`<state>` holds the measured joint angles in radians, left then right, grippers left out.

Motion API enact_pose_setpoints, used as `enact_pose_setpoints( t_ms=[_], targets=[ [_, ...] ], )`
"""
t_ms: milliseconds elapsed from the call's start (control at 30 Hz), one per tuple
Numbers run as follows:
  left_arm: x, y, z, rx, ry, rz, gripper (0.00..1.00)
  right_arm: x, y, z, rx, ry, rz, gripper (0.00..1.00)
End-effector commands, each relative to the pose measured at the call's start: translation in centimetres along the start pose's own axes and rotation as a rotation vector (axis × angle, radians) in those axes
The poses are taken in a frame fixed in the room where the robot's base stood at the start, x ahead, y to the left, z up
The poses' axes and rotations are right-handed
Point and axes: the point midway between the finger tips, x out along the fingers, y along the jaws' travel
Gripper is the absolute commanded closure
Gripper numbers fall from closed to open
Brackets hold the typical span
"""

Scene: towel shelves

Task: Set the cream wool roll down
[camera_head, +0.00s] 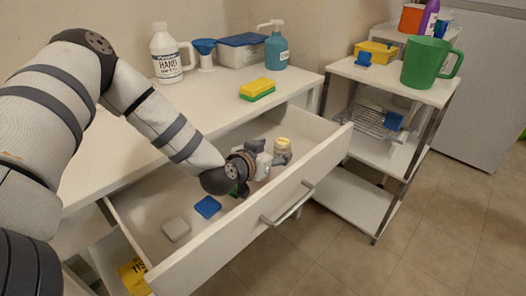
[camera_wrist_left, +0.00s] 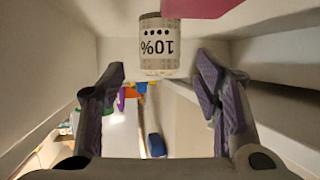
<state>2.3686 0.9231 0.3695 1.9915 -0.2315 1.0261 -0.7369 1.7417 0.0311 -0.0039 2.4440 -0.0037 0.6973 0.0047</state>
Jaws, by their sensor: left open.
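A short cream cylinder with a printed label band, which I take for the cream wool roll (camera_head: 283,146), stands inside the open drawer (camera_head: 228,234) near its right end. In the left wrist view the roll (camera_wrist_left: 158,48) is just beyond the fingertips, centred between them, with its label upside down. My left gripper (camera_head: 270,160) reaches down into the drawer beside the roll. In the wrist view the gripper (camera_wrist_left: 160,72) has its two fingers wide apart, with nothing between the pads. The head view hides part of the fingers. My right gripper is not in view.
A blue sponge (camera_head: 207,207) and a grey block (camera_head: 176,229) lie in the drawer's left part. The drawer walls are close around my gripper. A yellow-green sponge (camera_head: 257,89) lies on the counter above. A shelf cart with a green jug (camera_head: 424,63) stands at right.

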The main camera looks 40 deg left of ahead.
Motion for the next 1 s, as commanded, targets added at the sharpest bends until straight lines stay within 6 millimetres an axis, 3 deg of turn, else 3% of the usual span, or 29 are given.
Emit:
enact_pose_setpoints(
  t_ms=[100, 300, 833, 1000],
  targets=[
    [-2.8, 0.0, -0.6, -0.002, 0.005, 0.002, 0.42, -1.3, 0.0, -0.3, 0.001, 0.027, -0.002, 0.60],
    [-5.3, 0.0, -0.3, 0.000, 0.003, 0.001, 0.42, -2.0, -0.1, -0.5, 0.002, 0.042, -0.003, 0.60],
    [-5.6, 0.0, 0.0, -0.004, -0.001, 0.001, 0.42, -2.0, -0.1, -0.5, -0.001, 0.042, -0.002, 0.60],
    [-4.6, 1.4, -2.1, -0.212, -0.023, 0.024, 0.42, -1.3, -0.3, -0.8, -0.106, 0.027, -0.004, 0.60]
  ],
)
